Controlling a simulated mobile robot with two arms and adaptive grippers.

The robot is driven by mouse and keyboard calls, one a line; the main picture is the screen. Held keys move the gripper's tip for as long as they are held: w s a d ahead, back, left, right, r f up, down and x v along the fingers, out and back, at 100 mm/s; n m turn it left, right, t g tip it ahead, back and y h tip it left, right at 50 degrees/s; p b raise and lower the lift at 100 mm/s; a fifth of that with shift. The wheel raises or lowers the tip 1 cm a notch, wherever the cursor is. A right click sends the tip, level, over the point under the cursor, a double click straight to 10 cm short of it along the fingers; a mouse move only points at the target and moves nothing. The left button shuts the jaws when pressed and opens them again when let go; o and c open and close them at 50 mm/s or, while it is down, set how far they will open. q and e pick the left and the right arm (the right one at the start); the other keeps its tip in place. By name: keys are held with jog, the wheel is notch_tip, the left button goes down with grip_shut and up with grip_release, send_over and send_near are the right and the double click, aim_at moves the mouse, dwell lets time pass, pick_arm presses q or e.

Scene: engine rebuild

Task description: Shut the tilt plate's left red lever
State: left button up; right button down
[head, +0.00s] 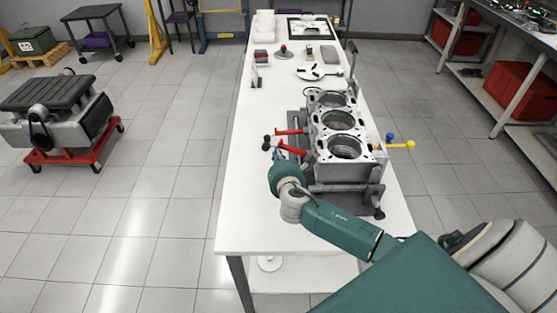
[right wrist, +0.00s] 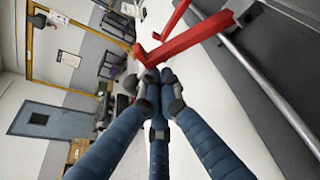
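The engine block (head: 340,130) stands on the tilt plate (head: 345,187) on the white table. Two red levers stick out to the left of the block, a farther one (head: 288,132) and a nearer one (head: 292,148), with dark ends. My right gripper (head: 276,153) reaches in from the lower right, close to the nearer lever. In the right wrist view its blue fingers (right wrist: 157,88) are drawn together at the tips, with nothing seen between them. A red lever (right wrist: 195,38) lies just beyond the tips; contact is unclear. My left gripper is out of view.
Yellow (head: 402,145) and blue (head: 389,137) knobs stick out on the block's right side. Small parts and a white plate (head: 318,72) lie farther back on the table (head: 245,205). The table's left strip is clear. A shelf with red bins (head: 520,88) stands right.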

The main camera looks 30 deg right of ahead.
aim_at(282, 144)
jog(key=r, duration=0.1)
jog(key=d+r+p, duration=0.1)
jog(key=r+m+p, duration=0.1)
jog(key=shift+s+d+r, duration=0.2)
jog(key=shift+s+r, duration=0.05)
jog(key=shift+s, duration=0.05)
jog(key=shift+s+d+r, duration=0.2)
jog(key=shift+r, duration=0.05)
jog(key=shift+s+d+r+m+t+y, duration=0.3)
jog(key=shift+s+d+r+m+t, duration=0.05)
jog(key=shift+d+r+m, duration=0.25)
jog(key=shift+s+d+r+m+t+y, duration=0.35)
jog(key=shift+d+r+m, duration=0.15)
jog(key=shift+d, duration=0.1)
